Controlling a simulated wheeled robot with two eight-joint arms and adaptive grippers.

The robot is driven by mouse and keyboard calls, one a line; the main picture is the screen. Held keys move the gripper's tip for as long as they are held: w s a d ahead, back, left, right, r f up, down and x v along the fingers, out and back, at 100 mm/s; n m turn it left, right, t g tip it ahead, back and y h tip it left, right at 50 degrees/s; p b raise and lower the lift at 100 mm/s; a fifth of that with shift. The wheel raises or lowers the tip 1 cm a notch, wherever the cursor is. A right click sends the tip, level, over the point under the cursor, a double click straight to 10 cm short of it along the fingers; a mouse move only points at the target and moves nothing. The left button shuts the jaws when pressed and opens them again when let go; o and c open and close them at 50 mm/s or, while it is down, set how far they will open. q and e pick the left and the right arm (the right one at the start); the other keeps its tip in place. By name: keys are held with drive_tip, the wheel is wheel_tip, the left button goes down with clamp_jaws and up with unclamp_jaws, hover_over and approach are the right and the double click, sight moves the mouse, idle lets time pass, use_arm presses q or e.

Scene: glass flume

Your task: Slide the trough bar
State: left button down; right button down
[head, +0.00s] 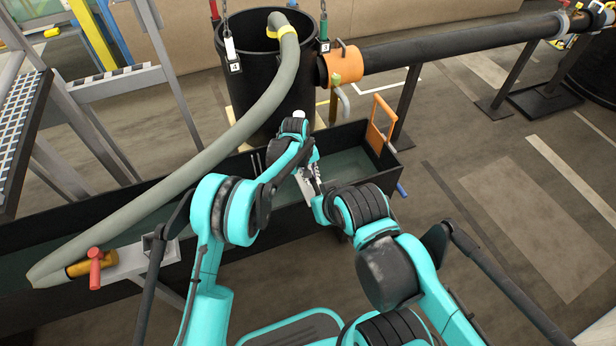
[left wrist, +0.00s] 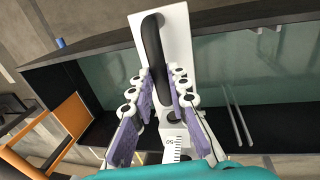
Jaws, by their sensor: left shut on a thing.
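The trough bar shows in the left wrist view as a white plate (left wrist: 178,30) with a long black handle (left wrist: 152,50). It lies across the dark rim of the trough. My left gripper (left wrist: 165,95) has its purple-padded fingers on both sides of the handle's lower part and is shut on it. In the head view my left gripper (head: 309,178) is small over the trough, partly hidden by my arms. The long black trough (head: 232,225) holds greenish water or glass. My right arm reaches in close beside the left one, and its gripper does not show.
An orange gate frame (head: 380,122) stands at the trough's right end. A grey hose (head: 235,130) runs from the black barrel (head: 248,85) down into the trough's left part. A black pipe (head: 450,45) with an orange collar crosses behind. Floor at right is mostly clear.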

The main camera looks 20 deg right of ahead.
use_arm(q)
drive_tip(key=c, duration=1.4)
unclamp_jaws()
drive_tip(key=shift+c, duration=0.2)
wheel_tip(320, 180, up, 12)
drive_tip(key=a, duration=0.2)
drive_tip(key=shift+a, duration=0.15)
drive_tip(key=shift+f, duration=0.1)
